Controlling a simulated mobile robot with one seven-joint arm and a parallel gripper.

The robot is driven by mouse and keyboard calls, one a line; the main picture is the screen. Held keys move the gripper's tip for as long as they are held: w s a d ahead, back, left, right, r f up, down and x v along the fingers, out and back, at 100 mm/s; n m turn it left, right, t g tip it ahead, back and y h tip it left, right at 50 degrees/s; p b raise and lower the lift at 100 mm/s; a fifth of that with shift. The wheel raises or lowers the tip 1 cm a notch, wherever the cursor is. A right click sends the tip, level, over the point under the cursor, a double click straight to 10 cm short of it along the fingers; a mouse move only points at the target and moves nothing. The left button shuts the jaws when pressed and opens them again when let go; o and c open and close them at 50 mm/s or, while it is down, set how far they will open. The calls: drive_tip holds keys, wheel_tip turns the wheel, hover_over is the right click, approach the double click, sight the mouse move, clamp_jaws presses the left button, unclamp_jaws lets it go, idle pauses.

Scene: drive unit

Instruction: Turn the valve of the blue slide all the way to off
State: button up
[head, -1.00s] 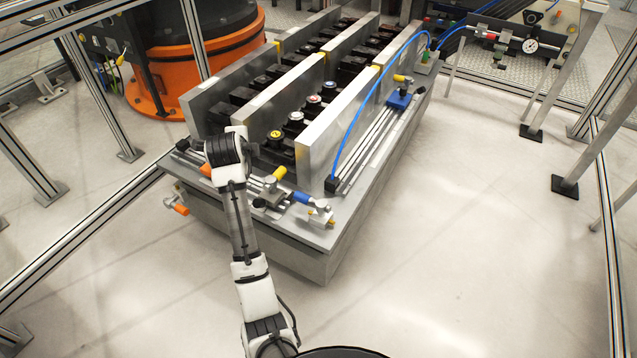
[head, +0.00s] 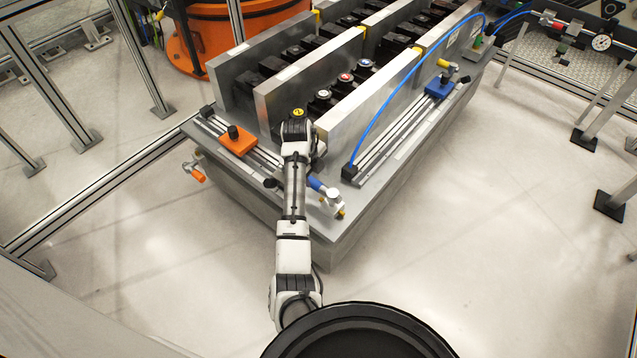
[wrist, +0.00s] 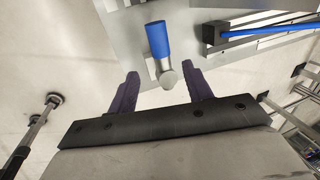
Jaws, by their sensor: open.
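The blue valve handle (head: 318,184) sits on a silver valve body (head: 334,199) at the front right corner of the metal plate. The wrist view shows the same blue handle (wrist: 157,40) pointing to the top of the picture from its silver body. The blue slide (head: 439,87) is on the rails at the far right side of the plate. My gripper (wrist: 162,85) is open, with one dark finger on each side of the valve's silver end in the picture. I cannot tell the depth between them or see contact. In the head view my arm hides the fingers.
An orange slide (head: 238,140) sits on the front rails, and an orange-handled valve (head: 197,173) is at the left edge. A blue hose (head: 380,98) arches to a black rail end block (head: 348,173) near the blue valve. Upright metal plates (head: 310,78) stand behind.

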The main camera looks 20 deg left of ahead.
sight(318, 185)
drive_tip(key=x, duration=0.8)
drive_tip(key=shift+w+f, duration=0.15)
drive_tip(key=shift+f, duration=0.15)
clamp_jaws()
